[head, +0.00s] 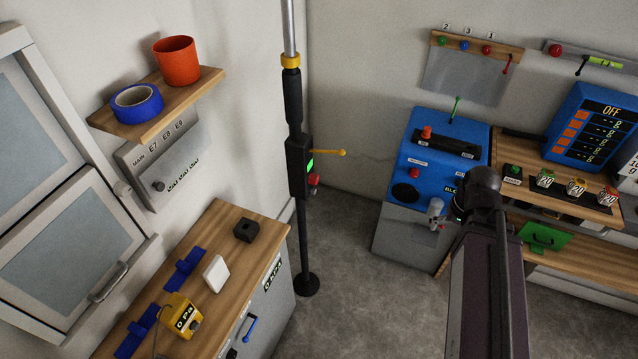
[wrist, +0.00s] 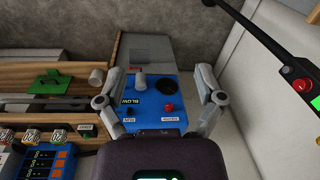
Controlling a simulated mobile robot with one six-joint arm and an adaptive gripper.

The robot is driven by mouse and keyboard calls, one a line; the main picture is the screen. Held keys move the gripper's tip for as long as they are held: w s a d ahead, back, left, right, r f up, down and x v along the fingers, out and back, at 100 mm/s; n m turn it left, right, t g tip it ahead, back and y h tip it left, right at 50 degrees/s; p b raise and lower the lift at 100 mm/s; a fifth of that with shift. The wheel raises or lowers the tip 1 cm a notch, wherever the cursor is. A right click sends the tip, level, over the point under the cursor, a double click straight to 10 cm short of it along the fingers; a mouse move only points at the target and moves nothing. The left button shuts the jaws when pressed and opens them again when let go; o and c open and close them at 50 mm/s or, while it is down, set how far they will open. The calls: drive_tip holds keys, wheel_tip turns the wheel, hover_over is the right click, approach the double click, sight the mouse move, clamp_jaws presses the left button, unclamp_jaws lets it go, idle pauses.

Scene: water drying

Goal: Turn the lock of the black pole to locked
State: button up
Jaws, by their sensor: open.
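The black pole (head: 294,110) stands upright near the wall corner in the head view, on a round foot. A black box (head: 298,165) on it carries a yellow lever (head: 328,152) pointing right, a green display and a red knob (head: 314,180). A yellow collar (head: 290,60) sits higher up; I cannot tell which part is the lock. The wrist view shows part of the pole (wrist: 265,33) at upper right, with the red knob (wrist: 302,85). My gripper (head: 436,212) is open and empty, right of the pole and apart from it; its spread fingers (wrist: 158,90) show in the wrist view.
A blue blower machine (head: 405,165) stands beyond my gripper. A wooden bench (head: 215,250) with small items is left of the pole, below a shelf with an orange cup (head: 176,62). Floor (head: 345,240) between pole and machine is clear.

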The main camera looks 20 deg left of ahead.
drive_tip(key=w+a+f+n+y+b, duration=0.3)
drive_tip(key=w+a+f+b, duration=0.1)
drive_tip(key=a+f+b, duration=0.25)
drive_tip(key=n+t+y+b, duration=0.1)
drive_tip(key=n+y+b, duration=1.1)
drive_tip(key=b, duration=1.1)
approach(317, 180)
drive_tip(key=d, duration=0.1)
drive_tip(key=d+f+m+y, duration=0.1)
drive_tip(key=d+f+y, duration=0.1)
drive_tip(key=d, duration=0.1)
drive_tip(key=shift+m, duration=0.4)
drive_tip(key=shift+a, duration=0.1)
drive_tip(key=a, duration=0.9)
drive_tip(key=w+a, duration=0.1)
drive_tip(key=a, duration=0.3)
drive_tip(key=shift+a, duration=0.3)
drive_tip(key=c, duration=1.1)
